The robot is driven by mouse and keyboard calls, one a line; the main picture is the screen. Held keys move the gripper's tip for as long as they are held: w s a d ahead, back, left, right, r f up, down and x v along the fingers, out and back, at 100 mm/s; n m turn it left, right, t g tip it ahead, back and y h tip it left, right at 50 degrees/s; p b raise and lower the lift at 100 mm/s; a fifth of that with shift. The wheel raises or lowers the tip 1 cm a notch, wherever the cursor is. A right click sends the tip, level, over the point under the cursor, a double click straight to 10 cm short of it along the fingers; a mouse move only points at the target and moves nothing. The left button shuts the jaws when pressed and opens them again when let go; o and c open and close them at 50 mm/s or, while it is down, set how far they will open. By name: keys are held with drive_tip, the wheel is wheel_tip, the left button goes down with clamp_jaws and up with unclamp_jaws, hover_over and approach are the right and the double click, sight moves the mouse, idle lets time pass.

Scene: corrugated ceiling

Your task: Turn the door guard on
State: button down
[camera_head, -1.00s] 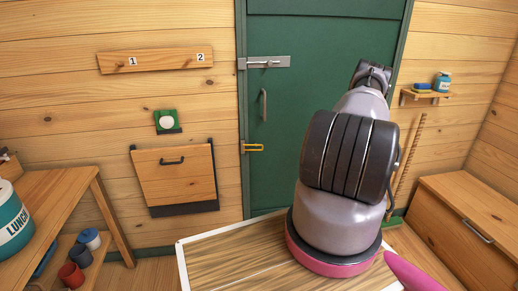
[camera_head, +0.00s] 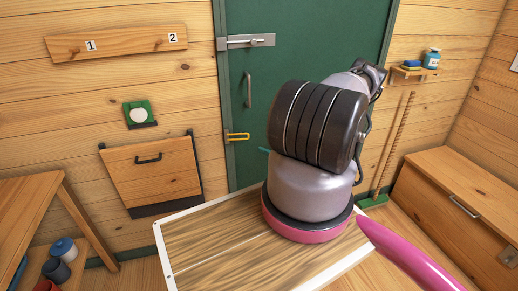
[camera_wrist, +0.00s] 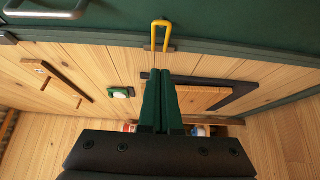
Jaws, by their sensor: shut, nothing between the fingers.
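The door guard (camera_head: 238,136) is a yellow U-shaped loop on a small mount at the left edge of the green door (camera_head: 300,60). In the head view the loop points right, over the door side. It also shows in the wrist view as a yellow loop (camera_wrist: 153,36) at top centre. My gripper (camera_wrist: 162,72) has dark green fingers, shut and empty, with their tips just below the loop in that picture. I cannot tell whether they touch it. In the head view only a teal fingertip (camera_head: 264,150) shows, right of the guard; my arm hides the rest.
A sliding bolt (camera_head: 247,41) and a vertical handle (camera_head: 248,89) are on the door. A wooden fold-down panel (camera_head: 155,170) and a green switch plate (camera_head: 139,114) are on the left wall. A white-edged wooden top (camera_head: 215,240) lies below my arm. A wooden chest (camera_head: 450,205) stands right.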

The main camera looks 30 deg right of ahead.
approach(242, 137)
drive_tip(key=a, duration=0.3)
drive_tip(key=w, duration=0.4)
drive_tip(key=shift+w+d+f, duration=0.2)
drive_tip(key=shift+d, duration=0.05)
drive_tip(key=shift+w+d, duration=0.2)
drive_tip(key=shift+w, duration=0.3)
